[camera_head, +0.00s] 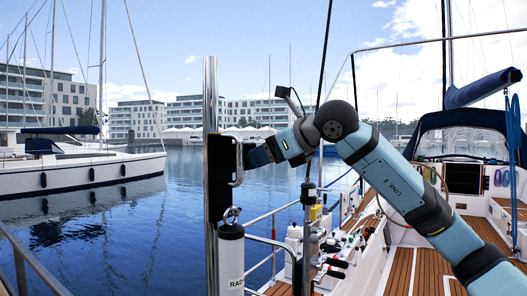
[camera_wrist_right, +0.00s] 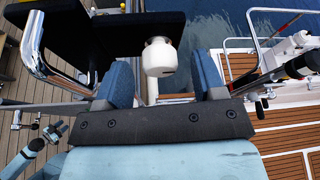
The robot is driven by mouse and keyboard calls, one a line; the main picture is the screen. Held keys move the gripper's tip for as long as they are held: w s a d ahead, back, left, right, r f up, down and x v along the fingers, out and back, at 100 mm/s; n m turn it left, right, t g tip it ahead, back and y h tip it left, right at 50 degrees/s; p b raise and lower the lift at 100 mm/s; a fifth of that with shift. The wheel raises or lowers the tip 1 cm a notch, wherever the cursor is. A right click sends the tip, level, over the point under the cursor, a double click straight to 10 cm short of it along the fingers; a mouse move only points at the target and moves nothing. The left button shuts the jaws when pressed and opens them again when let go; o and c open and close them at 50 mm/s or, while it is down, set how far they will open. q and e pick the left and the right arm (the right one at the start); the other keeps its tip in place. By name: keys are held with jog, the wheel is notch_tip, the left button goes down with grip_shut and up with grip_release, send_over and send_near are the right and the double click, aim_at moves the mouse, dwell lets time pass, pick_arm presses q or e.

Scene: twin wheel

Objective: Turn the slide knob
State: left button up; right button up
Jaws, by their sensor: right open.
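My right gripper (camera_head: 256,155) reaches left in the head view, its fingers close to a black plate (camera_head: 218,178) on a shiny upright pole. In the right wrist view its two blue fingers (camera_wrist_right: 163,75) stand apart, open. A white rounded body with a metal top (camera_wrist_right: 158,58) shows between and beyond them; I cannot tell whether it touches them. A bent metal handle (camera_head: 238,163) stands out from the plate's right side. I cannot tell which part is the slide knob.
A white cylinder with a ring on top (camera_head: 230,255) is below the plate. White and dark deck fittings (camera_head: 325,240) crowd the boat's side, near a steel railing (camera_head: 272,215). Wooden deck (camera_head: 400,272) lies right; water (camera_head: 110,235) lies left.

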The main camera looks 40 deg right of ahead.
jog(key=shift+w+a+f, duration=0.2)
jog(key=shift+w+f, duration=0.1)
jog(key=shift+w, duration=0.3)
pick_arm(q)
jog(key=shift+r, duration=0.15)
pick_arm(e)
jog(key=c, duration=0.9)
